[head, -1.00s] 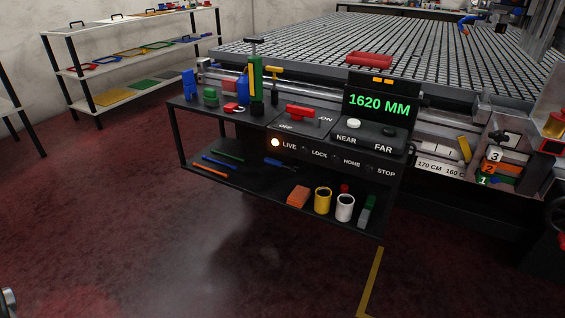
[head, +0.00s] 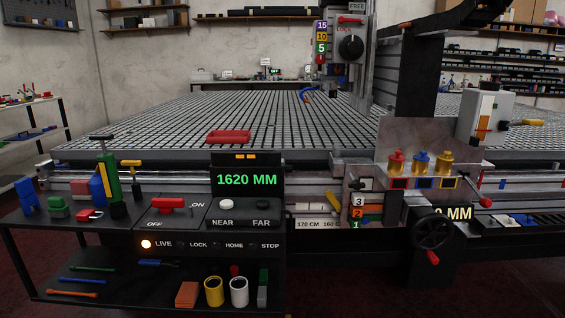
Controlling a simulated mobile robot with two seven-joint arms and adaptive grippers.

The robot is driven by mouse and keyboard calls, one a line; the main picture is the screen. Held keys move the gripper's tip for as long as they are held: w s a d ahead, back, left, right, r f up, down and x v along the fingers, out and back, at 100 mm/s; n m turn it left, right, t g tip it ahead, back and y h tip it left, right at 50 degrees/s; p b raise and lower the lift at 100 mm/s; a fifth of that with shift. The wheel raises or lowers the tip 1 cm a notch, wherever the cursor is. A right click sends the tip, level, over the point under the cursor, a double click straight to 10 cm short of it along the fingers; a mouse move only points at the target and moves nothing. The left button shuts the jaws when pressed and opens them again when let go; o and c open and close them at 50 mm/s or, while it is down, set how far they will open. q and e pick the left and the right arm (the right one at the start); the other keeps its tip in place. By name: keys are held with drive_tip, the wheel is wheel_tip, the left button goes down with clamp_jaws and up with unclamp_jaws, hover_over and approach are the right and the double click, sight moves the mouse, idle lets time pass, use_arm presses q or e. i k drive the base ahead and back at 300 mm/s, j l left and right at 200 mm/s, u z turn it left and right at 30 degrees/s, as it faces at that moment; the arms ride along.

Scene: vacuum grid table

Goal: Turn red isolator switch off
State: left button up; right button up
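The red isolator switch (head: 166,204) sits on a dark panel on top of the black cart, left of centre in the head view. Its red handle lies roughly crosswise, with the OFF label in front at left and the ON label behind at right. I cannot tell for sure which label it points to. The LIVE lamp (head: 146,244) below it glows. Neither of my grippers is in view, and nothing touches the switch.
The cart (head: 60,240) carries a 1620 MM display (head: 247,181), NEAR and FAR buttons, and several clamps and blocks left of the switch. Mugs and tools lie on its lower shelf. The grid table (head: 290,115) stands behind. A black handwheel (head: 432,232) is at right.

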sight(165, 206)
drive_tip(key=i+j, duration=0.25)
drive_tip(key=j, duration=0.15)
drive_tip(key=i+j, duration=0.2)
drive_tip(key=j, duration=0.25)
drive_tip(key=i+j, duration=0.25)
drive_tip(key=j, duration=0.15)
drive_tip(key=i+j, duration=0.2)
drive_tip(key=j, duration=0.25)
drive_tip(key=i+j, duration=0.25)
drive_tip(key=j, duration=0.15)
drive_tip(key=i+j, duration=0.2)
drive_tip(key=j, duration=0.25)
drive_tip(key=k+u, duration=0.25)
drive_tip(key=k, duration=0.7)
